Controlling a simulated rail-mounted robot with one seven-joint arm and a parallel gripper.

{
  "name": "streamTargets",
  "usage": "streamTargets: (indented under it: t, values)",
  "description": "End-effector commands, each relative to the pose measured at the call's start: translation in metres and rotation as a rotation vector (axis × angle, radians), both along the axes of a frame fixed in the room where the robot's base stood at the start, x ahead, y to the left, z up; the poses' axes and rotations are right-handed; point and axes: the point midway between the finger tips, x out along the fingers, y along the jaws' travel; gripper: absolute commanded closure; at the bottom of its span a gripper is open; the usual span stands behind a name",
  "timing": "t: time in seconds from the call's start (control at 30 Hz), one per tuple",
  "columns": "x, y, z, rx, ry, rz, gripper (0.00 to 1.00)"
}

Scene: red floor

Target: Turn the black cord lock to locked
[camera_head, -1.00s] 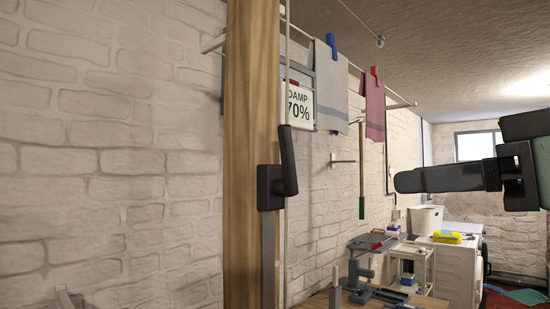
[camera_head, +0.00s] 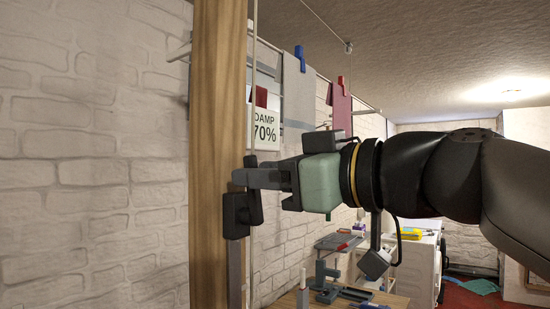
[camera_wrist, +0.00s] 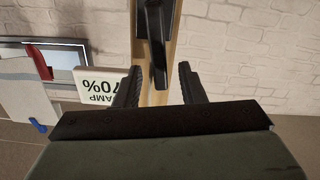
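The black cord lock (camera_head: 236,216) is mounted on the wooden post, with its black lever (camera_head: 255,207) standing upright. It also shows at the top of the wrist view (camera_wrist: 155,22), where the lever's end reaches down between my fingers. My gripper (camera_head: 246,178) is at the lever's upper part, coming from the right. In the wrist view my gripper (camera_wrist: 160,70) is open, one finger on each side of the lever, with visible gaps. In the head view the fingers hide part of the lever. I cannot tell whether any finger touches it.
The wooden post (camera_head: 217,90) stands before a white brick wall (camera_head: 90,150). A thin cord (camera_head: 252,60) runs up beside the post. A damp sign (camera_head: 265,128) and hanging cloths (camera_head: 297,95) are behind. A workbench with tools (camera_head: 345,295) is lower right.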

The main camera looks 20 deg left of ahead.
Motion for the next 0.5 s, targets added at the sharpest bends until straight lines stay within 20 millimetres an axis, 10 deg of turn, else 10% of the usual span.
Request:
streamTargets:
  t: [0.5]
  values:
    - [0.004, 0.024, 0.0, 0.001, 0.0, 0.0, 0.64]
